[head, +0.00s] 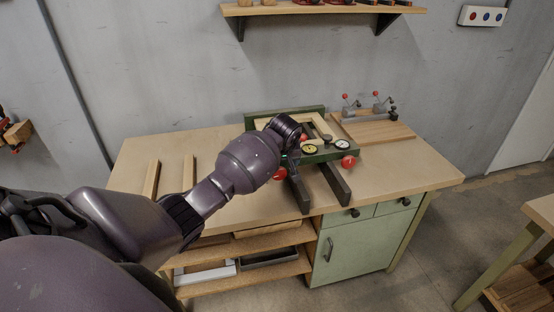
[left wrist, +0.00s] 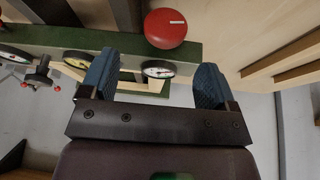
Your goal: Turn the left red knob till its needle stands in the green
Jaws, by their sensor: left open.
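The left red knob (left wrist: 165,28) is on the front of the green press (left wrist: 190,50), with a white mark on its face. It shows in the left wrist view and partly past my arm in the head view (head: 279,174). Its white gauge (left wrist: 158,71) is beside it; the needle's zone is too small to tell. My left gripper (left wrist: 154,78) is open and empty, its blue fingers either side of this gauge in the picture. The knob appears beyond the fingertips, not between them. In the head view the left gripper (head: 293,156) is mostly hidden by its wrist.
A yellow gauge (head: 309,149), another white gauge (head: 342,144) and the right red knob (head: 349,161) are further right on the press. Dark bars (head: 335,184) jut forward below. Wooden strips (head: 152,179) lie left on the table (head: 225,213), with clear room around them.

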